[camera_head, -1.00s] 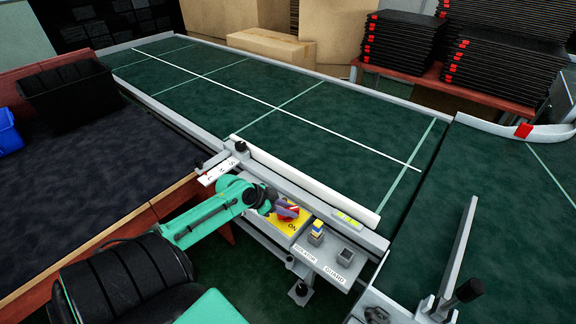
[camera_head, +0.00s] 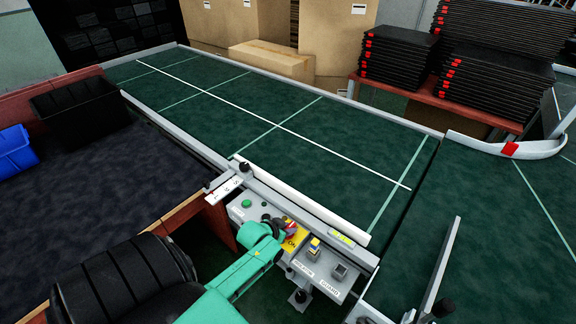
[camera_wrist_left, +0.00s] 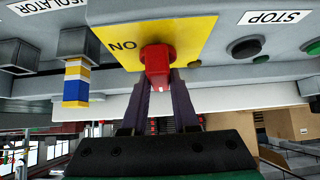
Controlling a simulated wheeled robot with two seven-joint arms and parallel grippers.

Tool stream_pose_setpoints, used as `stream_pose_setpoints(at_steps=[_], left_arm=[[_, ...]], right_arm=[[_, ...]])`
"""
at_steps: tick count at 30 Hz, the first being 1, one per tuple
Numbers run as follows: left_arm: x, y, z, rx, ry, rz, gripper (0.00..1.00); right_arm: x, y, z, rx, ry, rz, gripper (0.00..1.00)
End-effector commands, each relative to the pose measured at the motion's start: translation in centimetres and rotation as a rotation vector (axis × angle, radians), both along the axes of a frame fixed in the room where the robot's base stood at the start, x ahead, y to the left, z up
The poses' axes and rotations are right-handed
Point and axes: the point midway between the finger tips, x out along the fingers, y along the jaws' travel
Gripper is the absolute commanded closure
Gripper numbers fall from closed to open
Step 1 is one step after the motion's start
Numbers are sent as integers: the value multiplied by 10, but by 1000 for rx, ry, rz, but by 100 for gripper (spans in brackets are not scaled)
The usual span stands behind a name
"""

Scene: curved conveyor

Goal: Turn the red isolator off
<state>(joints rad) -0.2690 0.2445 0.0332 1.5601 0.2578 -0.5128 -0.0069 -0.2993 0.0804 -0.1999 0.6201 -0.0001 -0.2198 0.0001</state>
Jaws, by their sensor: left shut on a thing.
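The red isolator handle (camera_head: 293,227) sits on a yellow plate (camera_head: 299,243) marked ON, on the grey control panel at the conveyor's near side. In the left wrist view the red handle (camera_wrist_left: 157,65) stands out from the yellow plate (camera_wrist_left: 185,30), with the ON lettering upside down to its left. My left gripper (camera_head: 284,231) is at the handle, and its two dark fingers (camera_wrist_left: 163,82) are shut on it from either side. The gripper and arm partly hide the handle and plate in the head view. My right gripper is not in view.
A blue, yellow and white block (camera_wrist_left: 76,82) sits in a socket beside the isolator. A grey empty socket (camera_head: 340,270) is beside it, above the GUARD label. Green and dark buttons (camera_wrist_left: 245,48) lie near the STOP label. The green conveyor belt (camera_head: 260,110) is clear.

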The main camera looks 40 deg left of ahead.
Motion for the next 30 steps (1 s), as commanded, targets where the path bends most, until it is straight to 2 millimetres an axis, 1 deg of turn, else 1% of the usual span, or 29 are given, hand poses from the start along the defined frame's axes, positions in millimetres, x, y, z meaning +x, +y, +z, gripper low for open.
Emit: stream_pose_setpoints(at_steps=[11, 12, 13, 14, 24, 26, 29, 30], left_arm=[[-1, 0, -2, -4, 4, 6, 100], [-1, 0, -2, -4, 4, 6, 57], [-1, 0, -2, -4, 4, 6, 45], [-1, 0, -2, -3, 3, 6, 43], [-2, 0, 1, -1, 1, 4, 43], [-7, 0, 5, -2, 3, 4, 43], [-18, 0, 17, -1, 3, 4, 43], [-25, -1, 24, -1, 2, 4, 43]], right_arm=[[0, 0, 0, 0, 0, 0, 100], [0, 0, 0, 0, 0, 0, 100], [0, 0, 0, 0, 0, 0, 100], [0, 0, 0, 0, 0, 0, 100], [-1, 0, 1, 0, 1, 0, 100], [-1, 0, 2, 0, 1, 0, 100], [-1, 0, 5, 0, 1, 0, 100], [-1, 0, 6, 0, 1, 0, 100]])
